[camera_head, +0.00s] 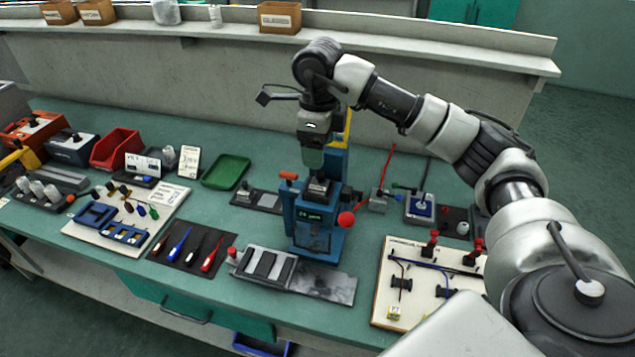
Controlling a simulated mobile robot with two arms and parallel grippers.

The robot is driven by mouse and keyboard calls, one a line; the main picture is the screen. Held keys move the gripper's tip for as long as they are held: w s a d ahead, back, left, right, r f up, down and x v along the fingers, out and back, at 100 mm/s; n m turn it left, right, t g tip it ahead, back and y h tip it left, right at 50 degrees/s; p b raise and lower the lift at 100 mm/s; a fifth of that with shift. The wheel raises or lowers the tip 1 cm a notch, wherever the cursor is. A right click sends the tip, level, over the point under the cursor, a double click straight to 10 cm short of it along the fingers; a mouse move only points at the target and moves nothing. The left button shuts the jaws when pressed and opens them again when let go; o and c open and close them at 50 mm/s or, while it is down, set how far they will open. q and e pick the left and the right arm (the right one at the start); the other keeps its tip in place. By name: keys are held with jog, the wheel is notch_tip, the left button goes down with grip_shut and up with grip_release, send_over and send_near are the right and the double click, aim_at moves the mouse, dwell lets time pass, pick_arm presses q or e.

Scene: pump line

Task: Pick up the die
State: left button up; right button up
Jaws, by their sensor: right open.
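My right arm reaches in from the right, and its gripper (317,184) points down over the blue bench press (318,222) in the middle of the table. The gripper is open. A small dark block with a light top shows right at the fingertips, at the top of the press; I cannot tell whether the fingers touch it. No piece can be surely told as the die. A grey rack (247,262) with several dark bars stands at the front left of the press. The gripper and wrist hide part of the press. My left gripper is not in view.
A red ball knob (346,219) sticks out at the press's right. A wiring board (377,300) stands right of it. A dark mat (163,252) with several screwdrivers, a green tray (227,171) and a red bin (116,149) are to the left. A wall ledge runs behind.

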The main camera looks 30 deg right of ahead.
aim_at(319, 174)
notch_tip(319, 174, down, 4)
jog(key=shift+r+p, duration=0.1)
jog(key=shift+p, duration=0.2)
jog(key=shift+w+d+f+p, duration=0.1)
jog(key=shift+f+p, duration=0.3)
jog(key=shift+f, duration=0.1)
notch_tip(319, 174, down, 4)
jog(key=shift+w+d+r+p, duration=0.15)
jog(key=shift+p, duration=0.6)
jog(key=shift+f, duration=0.4)
jog(key=shift+c, duration=0.3)
jog(key=c, duration=1.1)
jog(key=shift+w+r, duration=0.1)
